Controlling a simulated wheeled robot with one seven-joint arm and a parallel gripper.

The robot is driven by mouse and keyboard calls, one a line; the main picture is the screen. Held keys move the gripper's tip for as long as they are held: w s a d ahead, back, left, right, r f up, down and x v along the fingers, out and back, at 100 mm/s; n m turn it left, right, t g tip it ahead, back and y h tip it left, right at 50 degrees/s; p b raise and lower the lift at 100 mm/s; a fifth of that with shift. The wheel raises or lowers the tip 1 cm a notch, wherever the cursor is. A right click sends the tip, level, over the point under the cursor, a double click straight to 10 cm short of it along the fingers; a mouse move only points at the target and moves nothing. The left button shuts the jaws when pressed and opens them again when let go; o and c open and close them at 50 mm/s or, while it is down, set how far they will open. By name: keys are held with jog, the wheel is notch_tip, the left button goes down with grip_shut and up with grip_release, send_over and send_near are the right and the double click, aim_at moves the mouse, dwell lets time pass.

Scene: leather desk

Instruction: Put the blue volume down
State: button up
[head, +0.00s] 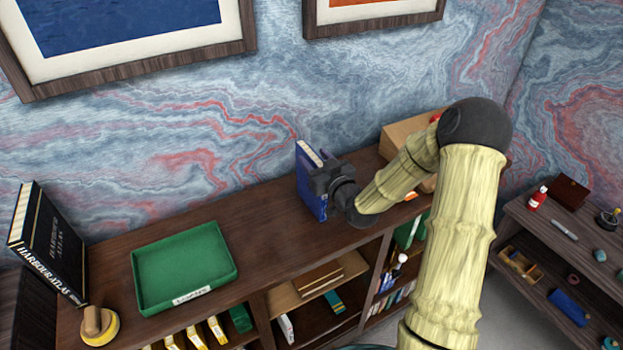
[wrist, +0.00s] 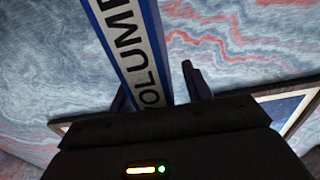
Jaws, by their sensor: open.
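The blue volume (head: 305,190) stands upright on the dark wooden shelf top (head: 260,225), near the marbled wall. In the wrist view its white and blue spine (wrist: 135,45), lettered "VOLUME", rises between my fingers. My gripper (head: 322,181) is at the book's right side in the head view and partly covers it. In the wrist view my gripper (wrist: 158,88) is open around the spine, with a visible gap before the right finger. Whether the left finger touches the book I cannot tell.
A green tray (head: 183,268) lies left of the book. A black atlas (head: 48,245) and a yellow-based wooden knob (head: 98,325) are farther left. A cardboard box (head: 400,135) sits behind my arm. Bare shelf top lies between tray and book.

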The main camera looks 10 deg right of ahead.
dwell(0.4)
grip_shut()
jog(key=shift+r, duration=0.1)
jog(key=shift+r+b, duration=1.5)
jog(key=shift+r, duration=3.45)
